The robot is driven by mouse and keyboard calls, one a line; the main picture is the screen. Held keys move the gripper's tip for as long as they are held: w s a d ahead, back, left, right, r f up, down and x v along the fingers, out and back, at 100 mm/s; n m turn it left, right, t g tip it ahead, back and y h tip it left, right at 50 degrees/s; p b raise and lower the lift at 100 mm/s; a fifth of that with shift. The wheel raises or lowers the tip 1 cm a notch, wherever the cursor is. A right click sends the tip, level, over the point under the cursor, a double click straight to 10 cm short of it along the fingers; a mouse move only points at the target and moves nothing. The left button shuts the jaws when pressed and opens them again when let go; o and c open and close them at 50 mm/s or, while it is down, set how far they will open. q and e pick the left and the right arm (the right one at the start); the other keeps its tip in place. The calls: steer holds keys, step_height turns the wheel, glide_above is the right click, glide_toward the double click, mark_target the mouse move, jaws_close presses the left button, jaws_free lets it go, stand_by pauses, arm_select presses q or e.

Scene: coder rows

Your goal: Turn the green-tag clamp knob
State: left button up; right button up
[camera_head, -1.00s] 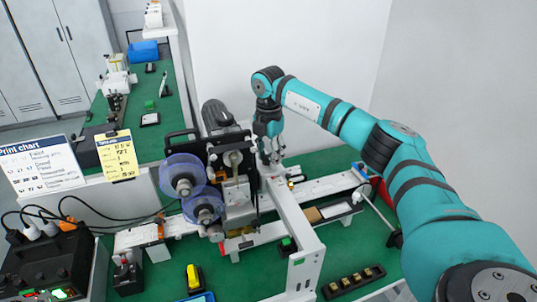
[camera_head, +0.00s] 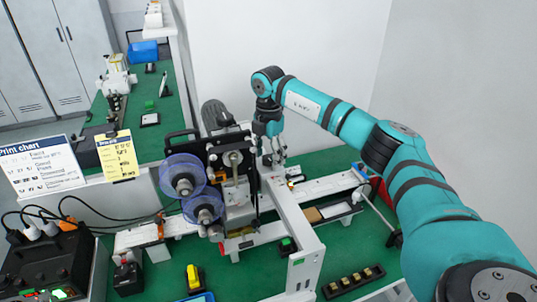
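My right gripper (camera_head: 275,160) points down behind the white frame (camera_head: 293,225) of the labelling machine, near its back end. Its fingers are small and partly run together with the machine parts, so I cannot tell whether they are open or touch anything. A small green tag (camera_head: 299,262) is on the front end of the white frame. A black block with a green top (camera_head: 287,244) sits beside the frame's left side. I cannot make out the clamp knob itself. My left gripper is not in view.
Two clear-blue reels (camera_head: 183,177) and a motor stand left of the frame. A black holder with brass pieces (camera_head: 353,283) lies front right. A yellow-topped item (camera_head: 194,277) and a control box (camera_head: 48,262) are front left. A wall stands behind my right arm.

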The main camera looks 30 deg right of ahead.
mark_target(269, 157)
step_height(269, 157, up, 12)
stand_by(0.6)
stand_by(0.4)
